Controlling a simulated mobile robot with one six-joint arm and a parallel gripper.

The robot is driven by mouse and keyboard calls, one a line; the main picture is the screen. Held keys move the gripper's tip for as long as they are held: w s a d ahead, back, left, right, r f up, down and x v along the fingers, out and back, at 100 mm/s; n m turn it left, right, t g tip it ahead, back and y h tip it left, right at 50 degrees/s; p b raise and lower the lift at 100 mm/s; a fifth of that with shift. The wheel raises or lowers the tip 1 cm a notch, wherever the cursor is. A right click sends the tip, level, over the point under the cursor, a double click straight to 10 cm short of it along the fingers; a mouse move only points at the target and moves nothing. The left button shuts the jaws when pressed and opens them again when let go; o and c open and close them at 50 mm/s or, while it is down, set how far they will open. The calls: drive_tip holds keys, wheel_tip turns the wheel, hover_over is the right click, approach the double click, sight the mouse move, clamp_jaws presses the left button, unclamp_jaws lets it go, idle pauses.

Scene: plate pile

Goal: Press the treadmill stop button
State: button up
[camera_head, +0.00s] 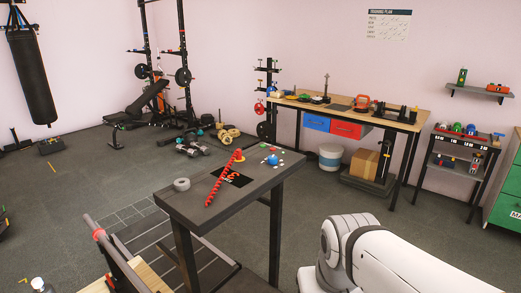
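A dark-topped table (187,203) stands in the middle of the head view. On its far part is a small red and yellow piece (239,156) that looks like a stop button, though it is too small to be sure. A long red beaded strip (225,178) lies across the table top and ends close to this piece. A dark ribbed belt or deck (160,235) with a side rail (117,256) lies low behind and left of the table; it looks like a treadmill, partly hidden. My white arm fills the bottom right. My gripper is out of view.
A grey roll (181,184), a black panel (231,178) and several small coloured pieces (272,160) also lie on the table. A workbench (413,126) with tools stands behind. Weights (192,150) and a rack stand at the back left.

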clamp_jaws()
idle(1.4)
